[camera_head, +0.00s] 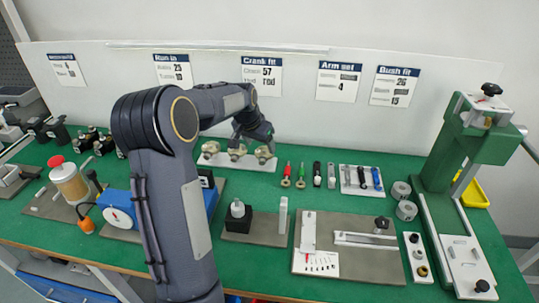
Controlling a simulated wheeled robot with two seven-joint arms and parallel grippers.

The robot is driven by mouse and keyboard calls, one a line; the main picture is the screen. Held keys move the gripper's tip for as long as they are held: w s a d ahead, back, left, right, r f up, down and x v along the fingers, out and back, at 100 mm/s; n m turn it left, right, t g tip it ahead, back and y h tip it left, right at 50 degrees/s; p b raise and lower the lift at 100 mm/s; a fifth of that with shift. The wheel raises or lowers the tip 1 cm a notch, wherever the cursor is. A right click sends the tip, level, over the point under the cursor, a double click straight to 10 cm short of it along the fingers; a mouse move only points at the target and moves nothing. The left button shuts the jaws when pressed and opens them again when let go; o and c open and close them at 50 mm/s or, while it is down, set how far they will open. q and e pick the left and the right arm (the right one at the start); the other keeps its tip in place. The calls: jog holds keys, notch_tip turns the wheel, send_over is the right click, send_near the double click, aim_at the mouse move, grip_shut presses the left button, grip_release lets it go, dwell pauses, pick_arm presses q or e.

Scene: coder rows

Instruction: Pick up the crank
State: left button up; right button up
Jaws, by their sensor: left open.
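A pale tray (222,162) at the back of the green bench, below the "Crank fit" card, bears three small tan metal parts. One tan part (210,148) is at the left, one (236,153) in the middle and one (263,154) at the right. They look like crank pieces, but they are too small to tell for sure. My left gripper (257,143) is open, just above the right and middle parts. Its fingertips are small and dark, and I cannot tell whether they touch a part. My right gripper is out of view.
A green press (450,150) stands at the right. A blue box (120,207) and a tan jar (69,182) stand at the left. A grey plate (350,262) lies in front.

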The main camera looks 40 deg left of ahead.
aim_at(264, 152)
pick_arm(q)
jog(key=x, duration=0.4)
jog(key=shift+w+f, duration=0.15)
jog(key=shift+f, duration=0.15)
jog(key=c, duration=0.8)
jog(key=shift+r, duration=0.2)
